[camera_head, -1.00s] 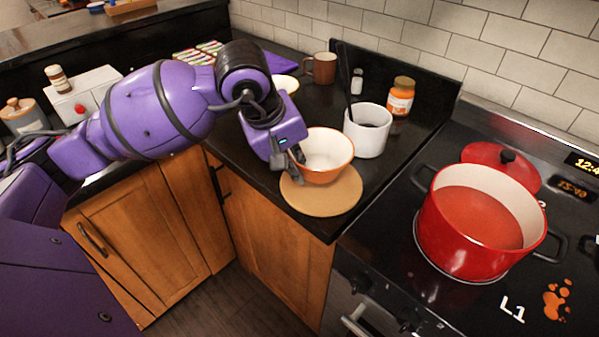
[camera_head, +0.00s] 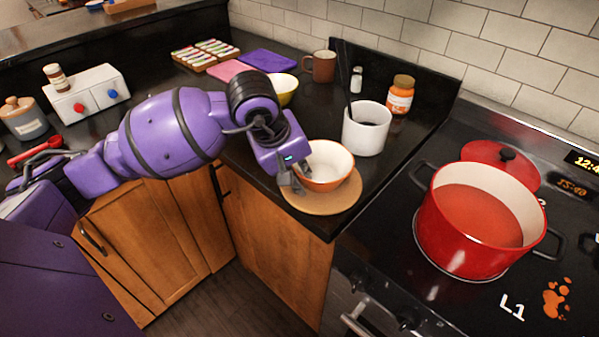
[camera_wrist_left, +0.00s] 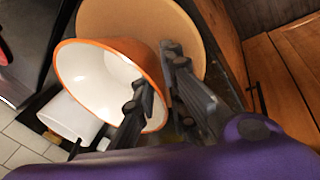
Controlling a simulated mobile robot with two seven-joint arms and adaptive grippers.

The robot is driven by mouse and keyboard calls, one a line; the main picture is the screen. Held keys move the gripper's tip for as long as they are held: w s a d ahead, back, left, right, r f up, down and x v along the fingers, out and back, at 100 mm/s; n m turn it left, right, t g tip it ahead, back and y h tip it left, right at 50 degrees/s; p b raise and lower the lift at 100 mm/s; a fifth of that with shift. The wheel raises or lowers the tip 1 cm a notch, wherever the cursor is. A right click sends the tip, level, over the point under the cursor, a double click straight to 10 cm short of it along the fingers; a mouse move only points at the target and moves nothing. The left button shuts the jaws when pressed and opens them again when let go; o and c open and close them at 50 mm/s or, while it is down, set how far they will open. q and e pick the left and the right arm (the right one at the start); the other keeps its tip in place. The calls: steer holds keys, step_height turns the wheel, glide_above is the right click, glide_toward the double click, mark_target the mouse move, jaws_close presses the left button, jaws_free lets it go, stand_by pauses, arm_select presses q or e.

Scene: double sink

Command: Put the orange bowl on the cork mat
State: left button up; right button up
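The orange bowl (camera_head: 327,178), white inside, sits on the round cork mat (camera_head: 322,203), toward its back part. In the left wrist view the bowl (camera_wrist_left: 98,82) shows its orange rim, with the mat (camera_wrist_left: 178,22) behind it. My left gripper (camera_head: 291,182) is at the bowl's left side. Its fingers (camera_wrist_left: 160,82) are spread apart, one over the bowl's inside and one outside the rim. I see a gap between them, and no clear grip on the rim. My right gripper is not in view.
A white canister (camera_head: 367,134) stands behind the bowl, with an orange-labelled jar (camera_head: 399,96) and brown mug (camera_head: 320,67) farther back. A yellow bowl (camera_head: 284,88) is behind my left arm. A red pot (camera_head: 470,235) stands on the stove at right.

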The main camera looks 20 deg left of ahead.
arm_select(q)
steer(key=shift+r, duration=0.3)
steer(key=v, duration=1.2)
steer(key=shift+w, duration=0.1)
stand_by(0.6)
